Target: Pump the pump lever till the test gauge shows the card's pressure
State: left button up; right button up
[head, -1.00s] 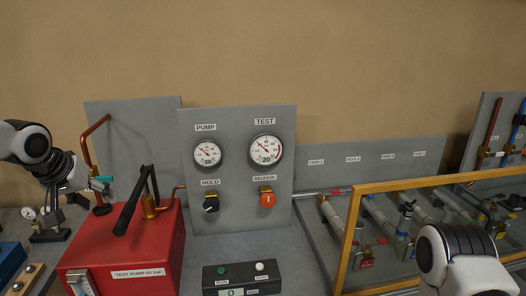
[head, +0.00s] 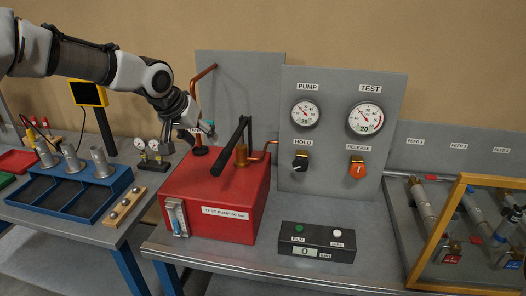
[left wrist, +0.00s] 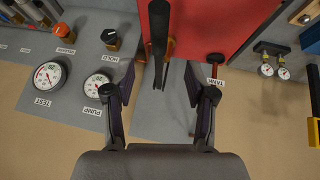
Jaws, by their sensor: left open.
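The black pump lever (head: 232,146) slants up from the red test pump (head: 218,200) in the head view. In the left wrist view the lever (left wrist: 158,30) shows at the top, beyond the fingers. My left gripper (left wrist: 158,97) is open and empty, with the lever outside its jaws; in the head view it (head: 197,135) hangs behind and left of the lever. The test gauge (head: 364,118) and the pump gauge (head: 305,114) are on a grey panel; their needles are too small to read exactly. No pressure card is clearly seen. My right gripper is not in view.
Below the gauges are the black hold knob (head: 301,162) and the orange release knob (head: 357,168). A black button box (head: 317,242) stands in front. A blue tray (head: 70,190) and small gauges (head: 153,147) lie left. A yellow frame (head: 448,222) stands right.

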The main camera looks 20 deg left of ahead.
pick_arm(q)
jog(key=w+d+r+m+t+h, duration=0.2)
jog(key=w+d+r+m+t, duration=0.2)
jog(key=w+r+t, duration=0.2)
jog(key=n+t+y+b, duration=0.2)
jog(key=t+y+b, duration=0.3)
jog(key=y+b, duration=0.25)
send_near(218, 167)
jog(key=w, duration=0.1)
jog(key=w+a, duration=0.1)
jog(key=w+a+b, duration=0.1)
jog(key=shift+f+h, duration=0.25)
jog(key=shift+f, duration=0.05)
jog(key=shift+m, duration=0.3)
jog(key=p+x, duration=0.3)
jog(key=x, duration=0.5)
jog(key=shift+d+f, duration=0.2)
jog(key=shift+w+f, duration=0.1)
jog(key=shift+w, duration=0.05)
grip_shut()
jog(key=shift+r, duration=0.2)
